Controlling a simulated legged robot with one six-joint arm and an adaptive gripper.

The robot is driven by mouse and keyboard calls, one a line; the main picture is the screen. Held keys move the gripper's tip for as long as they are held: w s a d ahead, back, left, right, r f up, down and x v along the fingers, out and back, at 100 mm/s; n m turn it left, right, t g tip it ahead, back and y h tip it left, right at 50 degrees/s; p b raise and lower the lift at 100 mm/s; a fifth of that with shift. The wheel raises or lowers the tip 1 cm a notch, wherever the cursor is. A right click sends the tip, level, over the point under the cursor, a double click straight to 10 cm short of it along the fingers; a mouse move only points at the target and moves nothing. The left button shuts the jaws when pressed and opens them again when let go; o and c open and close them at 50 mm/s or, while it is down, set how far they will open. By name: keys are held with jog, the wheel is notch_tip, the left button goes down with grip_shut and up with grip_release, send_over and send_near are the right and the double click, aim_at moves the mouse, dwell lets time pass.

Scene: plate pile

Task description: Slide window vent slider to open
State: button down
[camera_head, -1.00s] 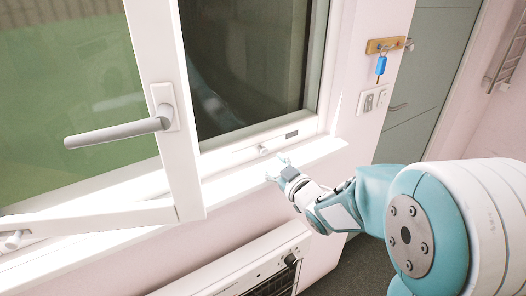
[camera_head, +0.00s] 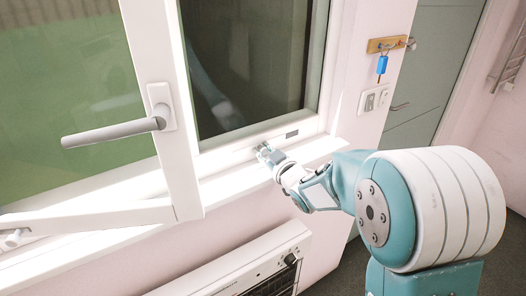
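The vent slider strip (camera_head: 240,154) runs along the white lower frame of the right-hand window pane. A short dark slot (camera_head: 292,134) shows at its right part. My gripper (camera_head: 265,151) is at the strip, left of the dark slot, where the small round slider knob sits. The fingertips cover the knob, so I cannot tell whether they touch it or are closed on it.
The left window sash with its grey handle (camera_head: 110,132) stands swung inward, left of my gripper. The white sill (camera_head: 225,188) and a heater (camera_head: 245,265) lie below. A blue key tag (camera_head: 382,65) hangs at the right.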

aim_at(275, 141)
jog(key=shift+w+d+f, duration=0.1)
jog(key=shift+w+d, duration=0.4)
jog(key=shift+d, duration=0.25)
jog(key=shift+w+d, duration=0.45)
jog(key=shift+d, duration=0.3)
jog(key=shift+w+d+f, duration=0.1)
jog(key=shift+w+d, duration=0.4)
jog(key=shift+d, duration=0.25)
jog(key=c, duration=0.7)
grip_release()
jog(key=shift+o, duration=1.2)
jog(key=shift+d, duration=0.1)
jog(key=shift+d+r, duration=0.1)
jog(key=shift+r, duration=0.05)
jog(key=shift+s, duration=0.2)
jog(key=v, duration=1.1)
jog(key=shift+s+d, duration=0.15)
jog(key=shift+d, duration=0.1)
